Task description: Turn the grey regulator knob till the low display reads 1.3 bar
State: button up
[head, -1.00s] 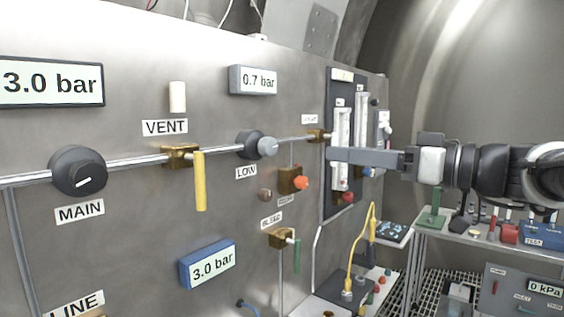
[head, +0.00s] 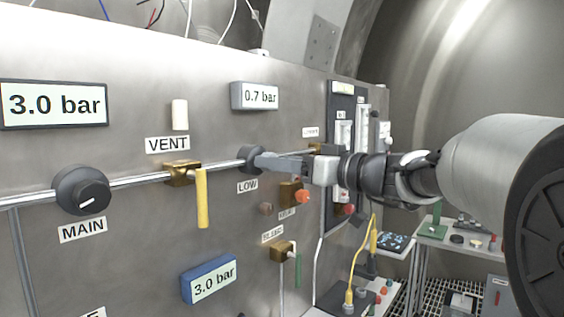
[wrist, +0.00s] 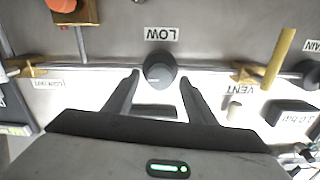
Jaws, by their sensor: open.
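The grey regulator knob sits on the pipe by the LOW label; in the head view only its dark body (head: 249,158) shows, its front hidden behind my gripper. In the wrist view the knob (wrist: 159,68) shows whole, just beyond and between my two fingertips. My gripper (head: 262,162) is open, with a finger on each side of the knob in the wrist view (wrist: 160,80); I cannot tell whether they touch it. The low display (head: 255,96), above the knob, reads 0.7 bar.
The yellow VENT lever (head: 202,198) hangs left of the knob, and the black MAIN knob (head: 82,190) is further left. An orange-red knob on a brass valve (head: 291,194) sits close below my gripper. A blue display (head: 208,279) reads 3.0 bar.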

jog(key=c, duration=1)
jog(key=shift+c, duration=0.2)
jog(key=shift+f+m+b, duration=0.1)
jog(key=shift+m+b, duration=0.2)
jog(key=shift+b, duration=0.2)
jog(key=shift+w+m+b, duration=0.1)
jog(key=shift+m+b, duration=2.3)
jog(key=shift+m, duration=3.1)
